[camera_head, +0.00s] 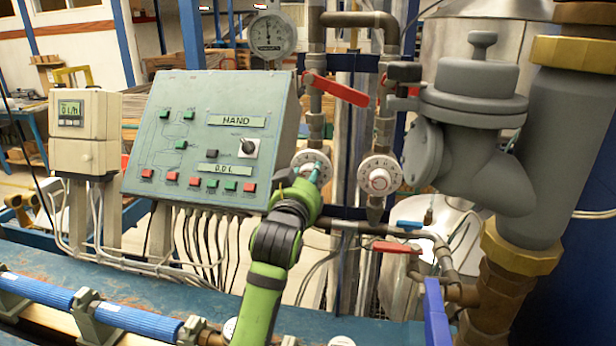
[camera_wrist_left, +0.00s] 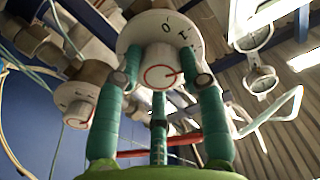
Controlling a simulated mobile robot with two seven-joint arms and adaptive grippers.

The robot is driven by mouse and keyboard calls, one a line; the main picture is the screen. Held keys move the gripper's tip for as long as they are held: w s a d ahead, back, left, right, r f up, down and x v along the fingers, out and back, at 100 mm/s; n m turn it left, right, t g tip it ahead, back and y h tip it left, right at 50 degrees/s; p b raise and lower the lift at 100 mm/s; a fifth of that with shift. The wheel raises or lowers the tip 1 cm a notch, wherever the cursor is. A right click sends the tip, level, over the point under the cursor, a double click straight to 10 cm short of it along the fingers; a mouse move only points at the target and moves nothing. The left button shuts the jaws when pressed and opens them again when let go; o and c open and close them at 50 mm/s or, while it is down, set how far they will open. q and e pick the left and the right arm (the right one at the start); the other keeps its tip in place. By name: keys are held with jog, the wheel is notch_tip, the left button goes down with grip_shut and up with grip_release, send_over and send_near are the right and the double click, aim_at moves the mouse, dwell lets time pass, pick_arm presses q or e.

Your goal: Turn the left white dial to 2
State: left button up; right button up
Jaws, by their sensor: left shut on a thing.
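The left white dial (camera_head: 311,160) sits on a pipe just right of the grey control panel. My left gripper (camera_head: 310,175) reaches up to it and covers part of its face. In the left wrist view the dial (camera_wrist_left: 160,30) is at the centre, with numerals and a red mark on its knob (camera_wrist_left: 160,69). The teal fingers of my left gripper (camera_wrist_left: 160,76) are shut around this knob. A second white dial (camera_head: 380,176) is to the right, untouched, and shows at the left of the wrist view (camera_wrist_left: 76,101). My right gripper is in neither view.
The control panel (camera_head: 165,110) with buttons stands close left of my arm. A red lever (camera_head: 340,90) is above the dials, and another red lever (camera_head: 396,247) is below. A large grey valve (camera_head: 470,120) fills the right side. A round gauge (camera_head: 271,36) is above.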

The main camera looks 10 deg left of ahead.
pick_arm(q)
jog(key=shift+f+n, duration=0.4)
jog(key=shift+f, duration=0.1)
jog(key=o, duration=1.1)
jog(key=shift+o, duration=0.2)
jog(key=shift+r, duration=0.15)
jog(key=s, duration=1.2)
